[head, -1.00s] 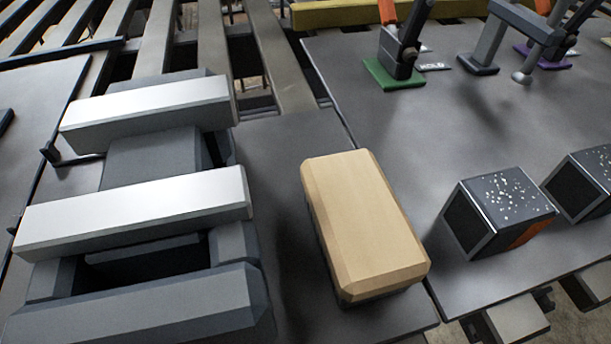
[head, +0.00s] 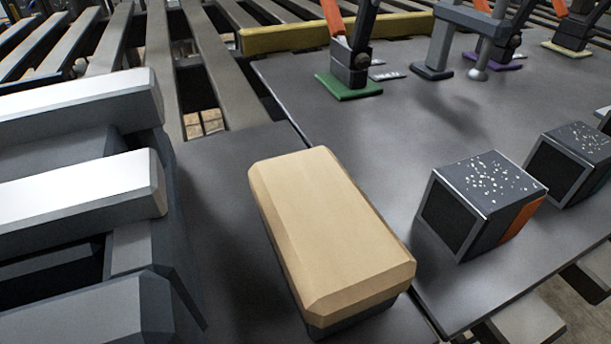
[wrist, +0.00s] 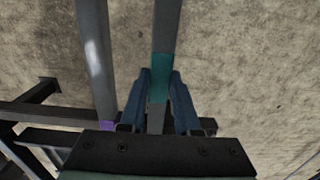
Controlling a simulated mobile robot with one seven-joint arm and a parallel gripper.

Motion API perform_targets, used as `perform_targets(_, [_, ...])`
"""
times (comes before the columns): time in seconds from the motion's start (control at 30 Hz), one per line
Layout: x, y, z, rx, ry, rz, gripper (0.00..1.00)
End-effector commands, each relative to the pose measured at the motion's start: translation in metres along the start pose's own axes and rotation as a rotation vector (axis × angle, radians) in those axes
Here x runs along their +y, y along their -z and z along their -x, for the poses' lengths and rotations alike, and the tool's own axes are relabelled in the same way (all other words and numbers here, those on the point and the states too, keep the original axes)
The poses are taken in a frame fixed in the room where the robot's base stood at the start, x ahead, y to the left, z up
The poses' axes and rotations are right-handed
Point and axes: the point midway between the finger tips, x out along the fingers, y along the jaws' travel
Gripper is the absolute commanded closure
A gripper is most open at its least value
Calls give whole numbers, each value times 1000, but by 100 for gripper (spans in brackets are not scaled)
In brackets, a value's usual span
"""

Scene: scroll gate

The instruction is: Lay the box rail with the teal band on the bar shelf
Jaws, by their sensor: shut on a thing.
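In the wrist view, my gripper (wrist: 159,88) is shut on a long grey box rail (wrist: 167,20) at its teal band (wrist: 163,64). The teal shows between and just beyond the two blue-grey fingers. The rail runs up out of the top of the picture, above a rough brownish-grey floor. Its far end is out of view. My gripper and the rail do not show in the head view. I cannot make out with certainty which structure is the bar shelf.
Another grey rail (wrist: 92,45) with a purple band stands left of mine, near dark frame bars (wrist: 40,100). The head view shows a wooden-topped block (head: 330,230), a speckled dark box (head: 490,195), white-topped blocks (head: 80,200) and a green-based stand (head: 348,86).

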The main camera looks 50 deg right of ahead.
Motion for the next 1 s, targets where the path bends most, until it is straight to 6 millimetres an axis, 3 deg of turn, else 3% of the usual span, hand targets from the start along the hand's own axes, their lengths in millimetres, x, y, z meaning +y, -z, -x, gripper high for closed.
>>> perform_targets(0.13, [1, 0, -2, 0, -2, 0, 100])
perform_targets(0.17, [0, 0, -3, 0, 1, 0, 64])
perform_targets(0.3, [0, 0, -2, 0, 1, 0, 39])
perform_targets(0.67, [0, 0, 2, 0, 0, 0, 39])
perform_targets(1.0, [0, 0, 71, 0, -1, 1, 39])
